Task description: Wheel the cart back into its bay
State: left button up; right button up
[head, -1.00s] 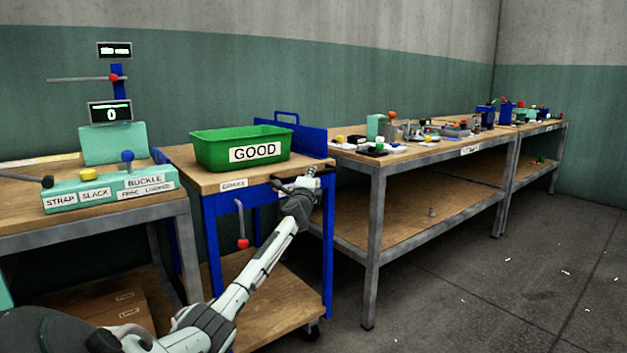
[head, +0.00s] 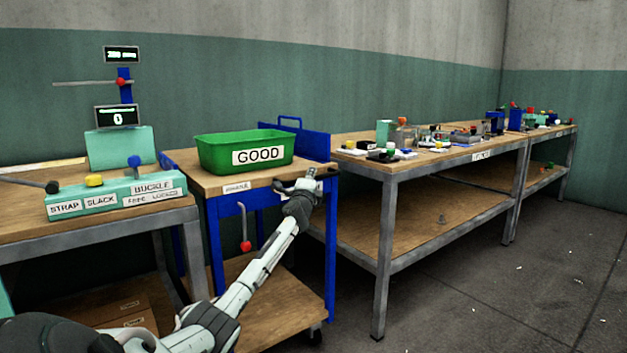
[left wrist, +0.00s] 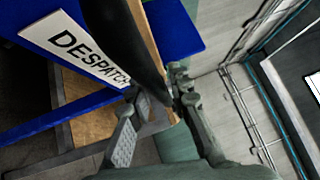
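The cart (head: 328,265) has a blue frame, a wooden top and a lower wooden shelf. It stands between two benches, with a green bin marked GOOD (head: 245,153) on top. My left arm reaches from the lower left to the cart's front right corner. There my left gripper (head: 300,187) is at the cart's dark handle. In the left wrist view the dark handle bar (left wrist: 135,45) runs between the fingers (left wrist: 158,108), which close around it. Beside it are the blue frame and a DESPATCH label (left wrist: 85,50). My right gripper is out of view.
A strap and buckle bench (head: 100,222) stands close at the cart's left. A long bench with small parts (head: 385,220) stands to its right. A red-knobbed lever (head: 245,245) hangs at the cart's front. Grey floor (head: 470,310) at the lower right is mostly clear.

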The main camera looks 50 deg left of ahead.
pick_arm(q)
jog(key=shift+o, duration=1)
jog(key=shift+f, duration=0.1)
jog(key=shift+w+d, duration=0.1)
jog(key=shift+d, duration=0.1)
jog(key=v, duration=1.2)
